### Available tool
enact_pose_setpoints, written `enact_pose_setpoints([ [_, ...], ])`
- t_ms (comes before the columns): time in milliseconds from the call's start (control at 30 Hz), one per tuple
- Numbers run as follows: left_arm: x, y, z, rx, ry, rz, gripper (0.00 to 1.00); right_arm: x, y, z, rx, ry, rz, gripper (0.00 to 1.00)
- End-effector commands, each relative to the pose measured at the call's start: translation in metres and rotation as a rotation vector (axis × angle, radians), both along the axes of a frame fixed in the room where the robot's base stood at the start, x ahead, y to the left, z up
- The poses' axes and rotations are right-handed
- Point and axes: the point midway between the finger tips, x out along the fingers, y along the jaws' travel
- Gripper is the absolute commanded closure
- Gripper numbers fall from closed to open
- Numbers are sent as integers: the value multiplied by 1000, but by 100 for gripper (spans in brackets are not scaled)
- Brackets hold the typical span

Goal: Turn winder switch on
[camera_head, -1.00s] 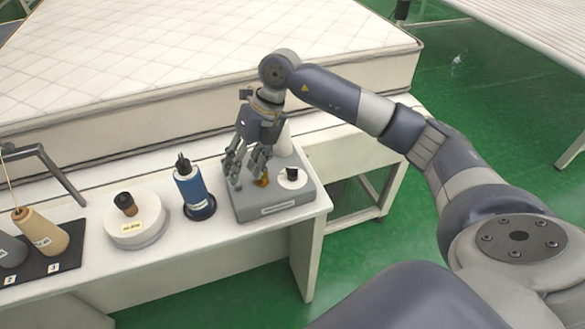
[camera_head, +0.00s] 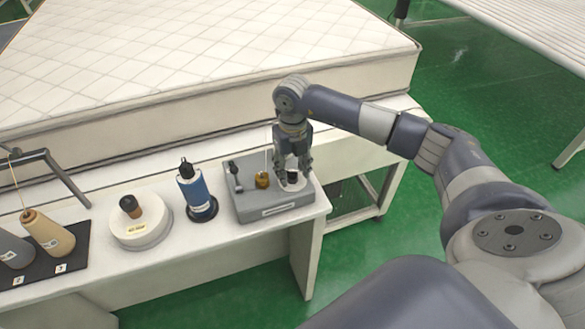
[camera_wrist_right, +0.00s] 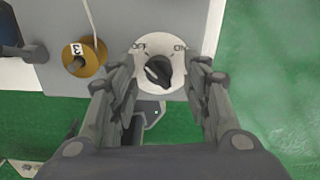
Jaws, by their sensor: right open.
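The winder is a grey box (camera_head: 272,213) at the right end of the white table. Its switch is a black knob (camera_wrist_right: 158,70) on a round white dial plate with small labels, in the right wrist view. In the head view the black knob (camera_head: 292,175) is partly covered by my gripper. My right gripper (camera_head: 294,182) points down over the dial. In the right wrist view its open fingers (camera_wrist_right: 165,85) stand on both sides of the knob, apart from it. My left gripper is not in view.
A brass bobbin (camera_head: 262,180) and a dark lever (camera_head: 234,177) stand on the box, left of the dial. A mattress (camera_head: 200,60) lies behind.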

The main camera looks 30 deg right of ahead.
Motion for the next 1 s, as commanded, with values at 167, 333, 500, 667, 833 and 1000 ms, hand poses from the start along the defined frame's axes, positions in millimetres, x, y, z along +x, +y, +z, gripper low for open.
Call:
enact_pose_setpoints([
  [167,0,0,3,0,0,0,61,0,0,-9,1,-1,1,56],
  [333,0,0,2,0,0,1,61,0,0,-10,1,-1,1,56],
  [500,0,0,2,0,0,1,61,0,1,-10,1,-1,1,78],
  [667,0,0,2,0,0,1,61,0,0,-10,1,-1,1,100],
  [833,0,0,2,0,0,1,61,0,0,-10,1,-1,-4,100],
  [1000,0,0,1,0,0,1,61,0,0,-10,1,-1,-42,100],
])
